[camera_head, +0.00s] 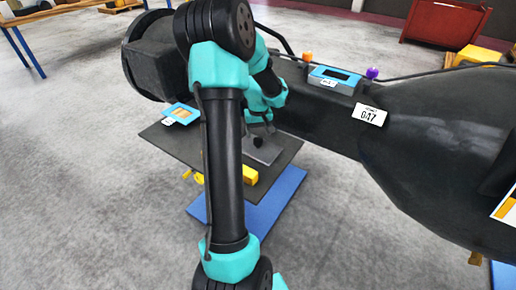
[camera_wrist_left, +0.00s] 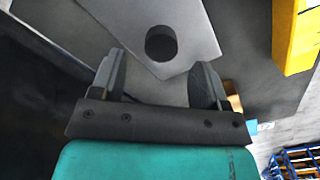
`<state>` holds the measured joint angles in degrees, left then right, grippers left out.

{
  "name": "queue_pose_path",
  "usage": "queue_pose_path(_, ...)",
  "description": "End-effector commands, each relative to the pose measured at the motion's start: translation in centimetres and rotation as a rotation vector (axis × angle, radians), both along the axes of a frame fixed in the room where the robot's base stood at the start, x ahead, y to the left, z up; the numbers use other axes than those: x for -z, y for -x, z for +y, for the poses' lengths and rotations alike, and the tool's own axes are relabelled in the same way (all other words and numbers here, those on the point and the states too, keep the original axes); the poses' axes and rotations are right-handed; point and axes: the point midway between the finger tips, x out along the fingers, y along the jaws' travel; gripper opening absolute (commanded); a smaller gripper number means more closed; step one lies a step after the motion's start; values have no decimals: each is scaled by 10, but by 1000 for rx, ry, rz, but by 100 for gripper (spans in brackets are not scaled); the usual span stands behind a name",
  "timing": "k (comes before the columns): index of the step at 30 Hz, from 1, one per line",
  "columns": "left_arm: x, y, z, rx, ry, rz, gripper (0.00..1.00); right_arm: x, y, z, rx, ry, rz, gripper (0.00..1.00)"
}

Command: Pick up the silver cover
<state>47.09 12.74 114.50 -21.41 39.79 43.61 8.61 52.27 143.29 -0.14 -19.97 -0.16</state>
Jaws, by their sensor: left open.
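The silver cover (camera_head: 265,153) is a flat grey plate with a round black knob, lying on a dark tabletop (camera_head: 178,143) beside the large casting. In the left wrist view the cover (camera_wrist_left: 195,32) fills the upper middle, with its knob (camera_wrist_left: 160,45) just ahead of the fingers. My left gripper (camera_head: 262,127) is just above the cover in the head view, partly hidden by my own arm. In the left wrist view the gripper (camera_wrist_left: 160,68) is open, its two fingers apart with the cover's near corner showing between them. It holds nothing. My right gripper is not in view.
A yellow block (camera_head: 249,175) and a small light-blue device (camera_head: 181,112) are near the cover. A blue base (camera_head: 270,208) lies below.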

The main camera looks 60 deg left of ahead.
Motion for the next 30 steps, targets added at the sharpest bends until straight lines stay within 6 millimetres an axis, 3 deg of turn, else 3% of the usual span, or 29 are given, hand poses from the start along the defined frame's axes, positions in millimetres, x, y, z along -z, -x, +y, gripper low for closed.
queue_pose_path(5, 9, 1, 0, 0, 2, 1, 69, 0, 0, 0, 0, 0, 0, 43)
queue_pose_path(15, 49, 2, 0, 0, 2, 1, 69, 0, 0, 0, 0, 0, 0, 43)
queue_pose_path(30, 52, 1, 1, 0, 0, 0, 69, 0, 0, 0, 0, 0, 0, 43)
